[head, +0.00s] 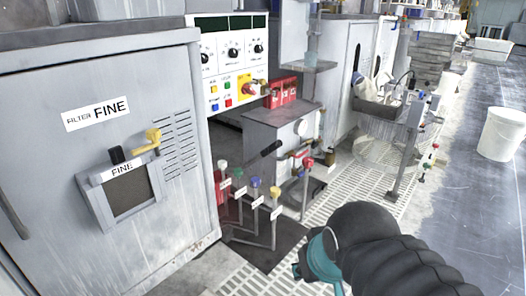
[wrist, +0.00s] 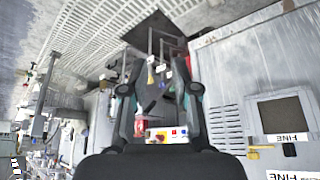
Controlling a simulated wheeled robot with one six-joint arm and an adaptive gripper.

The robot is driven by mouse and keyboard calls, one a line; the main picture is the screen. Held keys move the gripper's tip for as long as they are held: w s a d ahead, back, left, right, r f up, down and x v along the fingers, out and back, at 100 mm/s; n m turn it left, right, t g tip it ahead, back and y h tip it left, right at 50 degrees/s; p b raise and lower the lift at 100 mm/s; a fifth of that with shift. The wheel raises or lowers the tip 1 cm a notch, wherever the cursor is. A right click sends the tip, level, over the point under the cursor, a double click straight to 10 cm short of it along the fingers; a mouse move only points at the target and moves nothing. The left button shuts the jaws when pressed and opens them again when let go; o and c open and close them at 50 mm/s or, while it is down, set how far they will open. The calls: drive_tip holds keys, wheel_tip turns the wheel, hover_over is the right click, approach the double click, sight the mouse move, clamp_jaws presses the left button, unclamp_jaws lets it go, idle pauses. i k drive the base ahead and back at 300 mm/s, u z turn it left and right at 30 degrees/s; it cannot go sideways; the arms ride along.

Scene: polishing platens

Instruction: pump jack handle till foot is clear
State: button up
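A slanted bar with a black grip (head: 271,148), which looks like the jack handle, sticks up to the right beside the grey cabinet in the head view. A red body (head: 231,208) stands low beneath it, partly hidden by upright valve stems; I cannot make out its foot or whether it touches the floor. My gripper (wrist: 159,66) is open in the wrist view, its two dark fingers apart with nothing clearly held between them. In the head view my black sleeved arm and a teal part show at the bottom, apart from the handle.
The grey FINE cabinet (head: 185,205) bounds the left. A white bucket (head: 502,134) stands at right on open floor (head: 470,215).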

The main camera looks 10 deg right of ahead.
sight(276, 145)
drive_tip(key=k, duration=0.65)
drive_tip(key=z, duration=0.45)
drive_tip(key=i, duration=1.75)
drive_tip(key=u, duration=0.5)
